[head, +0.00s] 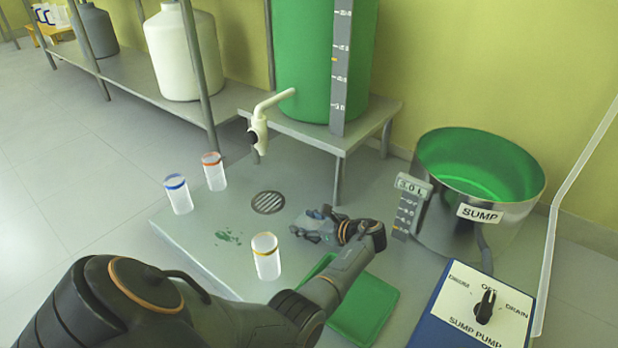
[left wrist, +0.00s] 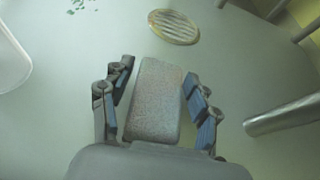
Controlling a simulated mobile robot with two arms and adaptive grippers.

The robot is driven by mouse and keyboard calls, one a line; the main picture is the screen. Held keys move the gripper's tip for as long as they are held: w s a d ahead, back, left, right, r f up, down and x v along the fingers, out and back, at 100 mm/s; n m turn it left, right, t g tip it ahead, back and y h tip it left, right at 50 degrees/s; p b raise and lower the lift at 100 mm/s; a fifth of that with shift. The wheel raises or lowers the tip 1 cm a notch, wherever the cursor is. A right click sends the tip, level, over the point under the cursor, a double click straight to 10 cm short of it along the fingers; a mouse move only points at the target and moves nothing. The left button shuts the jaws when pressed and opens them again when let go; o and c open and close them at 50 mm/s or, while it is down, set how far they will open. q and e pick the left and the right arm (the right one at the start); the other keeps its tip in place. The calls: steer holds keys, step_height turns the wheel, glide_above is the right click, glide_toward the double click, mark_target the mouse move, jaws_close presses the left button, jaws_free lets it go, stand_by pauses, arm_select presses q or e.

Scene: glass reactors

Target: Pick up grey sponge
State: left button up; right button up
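The grey sponge (left wrist: 155,100) shows in the left wrist view as a speckled block between the fingers of my left gripper (left wrist: 158,85). The fingers are apart, one on each side of the sponge, with a narrow gap visible on its left side. Contact on the right side is hard to tell. In the head view my left gripper (head: 318,228) is low over the grey platform, right of the drain, and mostly hides the sponge. My right gripper is not in view.
A round drain (head: 268,202) lies left of the gripper, also in the left wrist view (left wrist: 174,27). A yellow-ringed cup (head: 266,258), green tray (head: 362,305), sump bucket (head: 480,210) and pump box (head: 478,305) stand nearby. A green tank (head: 310,70) stands behind on a stand.

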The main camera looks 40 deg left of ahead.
arm_select(q)
steer(key=c, duration=0.7)
steer(key=shift+r, duration=0.15)
